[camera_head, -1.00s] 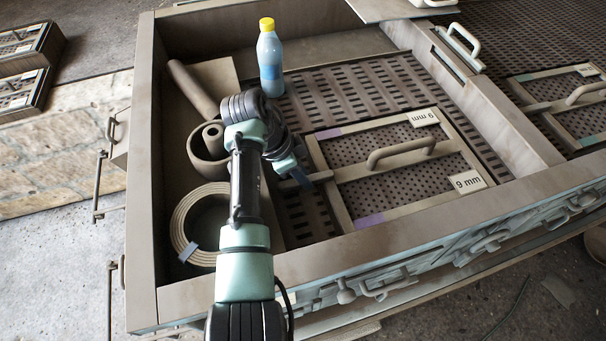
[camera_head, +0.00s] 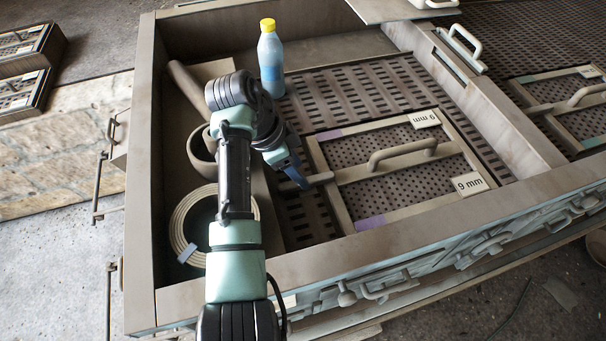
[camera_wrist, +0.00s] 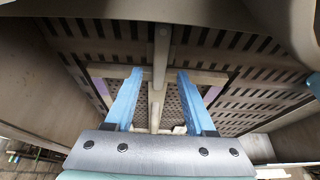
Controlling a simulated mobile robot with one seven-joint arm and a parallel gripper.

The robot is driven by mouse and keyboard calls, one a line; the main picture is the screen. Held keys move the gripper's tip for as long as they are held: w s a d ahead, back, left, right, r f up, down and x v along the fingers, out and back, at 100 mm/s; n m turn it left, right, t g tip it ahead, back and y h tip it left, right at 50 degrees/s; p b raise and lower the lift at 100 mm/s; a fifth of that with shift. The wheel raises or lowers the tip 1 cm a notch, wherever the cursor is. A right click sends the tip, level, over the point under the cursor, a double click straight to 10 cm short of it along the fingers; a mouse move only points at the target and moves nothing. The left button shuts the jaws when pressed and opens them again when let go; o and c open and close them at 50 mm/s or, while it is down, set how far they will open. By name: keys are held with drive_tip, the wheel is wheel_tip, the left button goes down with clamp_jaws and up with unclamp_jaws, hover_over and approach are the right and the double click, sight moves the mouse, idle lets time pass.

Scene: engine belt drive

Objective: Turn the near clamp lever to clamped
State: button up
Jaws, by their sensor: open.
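The near clamp lever (camera_head: 321,178) is a short grey-brown bar at the left edge of the 9 mm framed screen (camera_head: 345,212), pointing toward its middle. In the wrist view the lever (camera_wrist: 161,48) runs lengthwise between and beyond the fingertips. My gripper (camera_head: 299,178) is beside the lever's left end in the head view, partly hidden by my arm. In the wrist view my gripper (camera_wrist: 160,73) is open, with one blue finger on each side of the lever's line. I cannot tell whether the fingers touch it.
The screen has a raised handle (camera_head: 402,152). A blue bottle with a yellow cap (camera_head: 270,58) stands behind my arm. A belt roll (camera_head: 181,222) and a tube (camera_head: 190,88) lie on the left. The tray's front wall (camera_head: 430,221) runs below the screen.

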drive_tip(key=v, duration=0.9)
drive_tip(key=shift+r, duration=0.15)
drive_tip(key=shift+s+a, duration=0.1)
